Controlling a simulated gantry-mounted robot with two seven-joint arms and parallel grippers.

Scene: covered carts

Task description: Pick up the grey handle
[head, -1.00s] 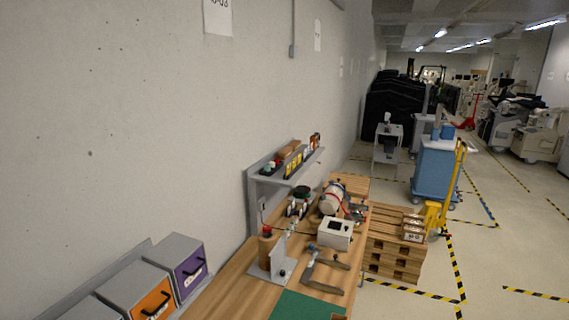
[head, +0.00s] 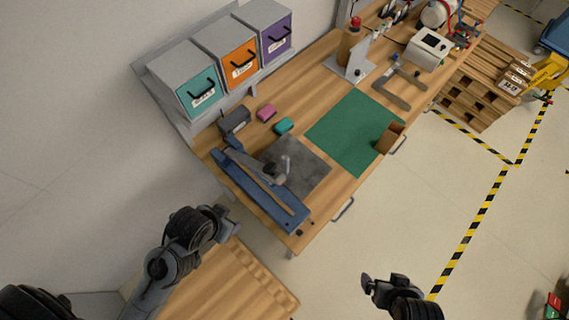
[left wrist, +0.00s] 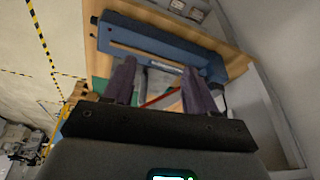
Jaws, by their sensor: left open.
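In the head view, a grey piece with an upright stem (head: 279,168) stands on a dark grey plate (head: 310,178) beside a long blue tool (head: 255,190). Grey bar handles (head: 343,209) also show on the bench's front edge. I cannot tell which of these is the grey handle. My left gripper (head: 230,222) is off the bench's near left end, apart from everything on it. The left wrist view shows its two fingers (left wrist: 154,88) spread and empty, facing the blue tool (left wrist: 160,42). My right gripper (head: 375,285) is over the floor, apart from the bench; its jaw opening is unclear.
Teal, orange and purple-fronted bins (head: 238,62) line the wall side. A green mat (head: 345,130) holds a brown block (head: 389,138). Pink and teal blocks (head: 266,113) lie nearby. A wooden pallet or platform (head: 235,285) lies below my left gripper.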

